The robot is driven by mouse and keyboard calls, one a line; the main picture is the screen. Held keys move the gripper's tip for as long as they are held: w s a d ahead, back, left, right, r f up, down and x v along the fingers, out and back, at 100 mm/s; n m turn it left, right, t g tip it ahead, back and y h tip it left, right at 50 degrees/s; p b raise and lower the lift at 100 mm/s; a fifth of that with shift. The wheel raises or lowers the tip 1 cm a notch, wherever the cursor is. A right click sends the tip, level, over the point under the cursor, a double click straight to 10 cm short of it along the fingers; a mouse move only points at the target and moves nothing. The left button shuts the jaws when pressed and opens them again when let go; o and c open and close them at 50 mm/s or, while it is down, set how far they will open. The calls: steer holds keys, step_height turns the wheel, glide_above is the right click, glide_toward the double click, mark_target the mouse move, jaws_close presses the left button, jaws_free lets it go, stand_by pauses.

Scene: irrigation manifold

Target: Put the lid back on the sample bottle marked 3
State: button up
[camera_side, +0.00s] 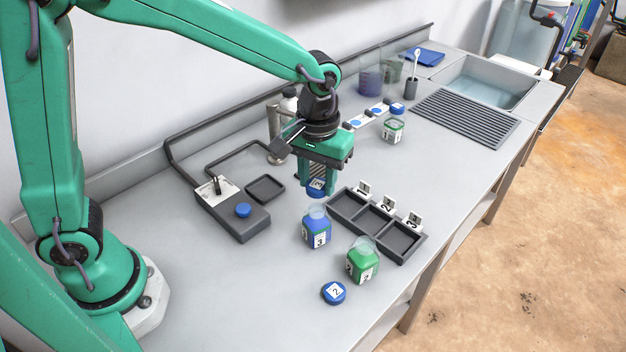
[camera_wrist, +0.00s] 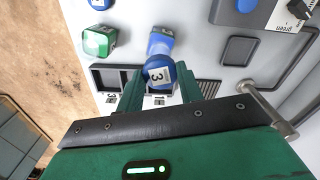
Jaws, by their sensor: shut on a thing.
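My gripper (camera_side: 317,188) is shut on a blue lid (camera_side: 316,184) whose label reads 3. It holds the lid in the air, slightly above and behind the neck of the blue bottle (camera_side: 317,234) in the side view. That bottle is marked 3, stands upright on the bench and has an open, clear neck. In the wrist view the lid (camera_wrist: 158,75) sits between my fingertips (camera_wrist: 159,84), and the blue bottle (camera_wrist: 161,42) shows just beyond it. The lid and the bottle neck look apart.
A green bottle (camera_side: 362,264) without a lid stands close by, with a blue lid (camera_side: 333,293) marked 2 in front. An empty three-part tray (camera_side: 345,220) lies right, its tags reading 1, 2, 3. A grey device (camera_side: 245,222) with a blue knob is left. Bottle 1 (camera_side: 393,131) stands behind.

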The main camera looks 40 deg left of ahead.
steer(key=shift+f, duration=2.05)
steer(key=shift+f, duration=0.15)
stand_by(0.9)
steer(key=o, duration=1.5)
steer(key=shift+r, duration=3.45)
jaws_close()
